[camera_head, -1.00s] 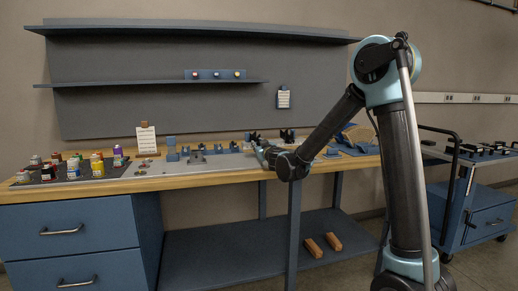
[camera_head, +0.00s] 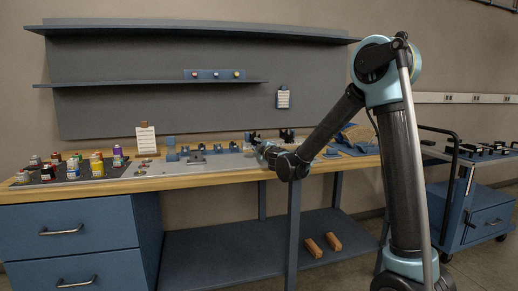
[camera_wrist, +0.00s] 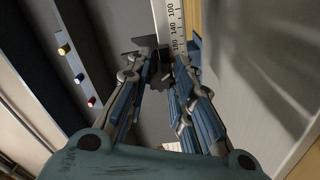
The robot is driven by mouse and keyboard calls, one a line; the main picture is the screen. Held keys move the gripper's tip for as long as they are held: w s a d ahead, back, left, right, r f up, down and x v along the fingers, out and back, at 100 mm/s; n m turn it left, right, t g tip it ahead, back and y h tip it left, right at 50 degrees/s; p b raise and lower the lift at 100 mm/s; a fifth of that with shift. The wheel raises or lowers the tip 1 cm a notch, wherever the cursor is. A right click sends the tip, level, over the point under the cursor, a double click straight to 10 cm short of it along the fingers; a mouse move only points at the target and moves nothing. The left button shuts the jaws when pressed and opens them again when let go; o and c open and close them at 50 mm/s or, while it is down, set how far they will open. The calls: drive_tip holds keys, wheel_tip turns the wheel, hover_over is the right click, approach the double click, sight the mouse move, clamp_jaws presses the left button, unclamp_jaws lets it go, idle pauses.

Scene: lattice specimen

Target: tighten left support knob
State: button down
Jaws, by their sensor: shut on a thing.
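My gripper (camera_head: 263,151) is over the workbench in the head view, at the right end of the metal fixture plate, with the arm reaching in from the right. In the wrist view my gripper (camera_wrist: 161,72) has its two jointed fingers closed around a small dark lobed knob (camera_wrist: 160,77). The fingers hide part of the knob, so its angle and how tight it sits cannot be told. In the head view dark support pieces (camera_head: 287,135) stand just behind and right of the hand; the held knob cannot be made out there.
A white ruler scale (camera_wrist: 172,22) runs just beyond the fingertips in the wrist view. On the bench (camera_head: 215,175), coloured bottles (camera_head: 97,165) stand at left and small blue fixtures (camera_head: 172,154) in the middle. A shelf (camera_head: 150,83) overhangs the back. A cart (camera_head: 485,205) stands at right.

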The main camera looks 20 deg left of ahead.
drive_tip(key=n, duration=1.4)
drive_tip(key=shift+n, duration=0.3)
drive_tip(key=n, duration=0.3)
drive_tip(key=shift+n, duration=0.3)
drive_tip(key=n, duration=0.3)
drive_tip(key=shift+n, duration=0.3)
drive_tip(key=n, duration=0.3)
drive_tip(key=shift+n, duration=2.1)
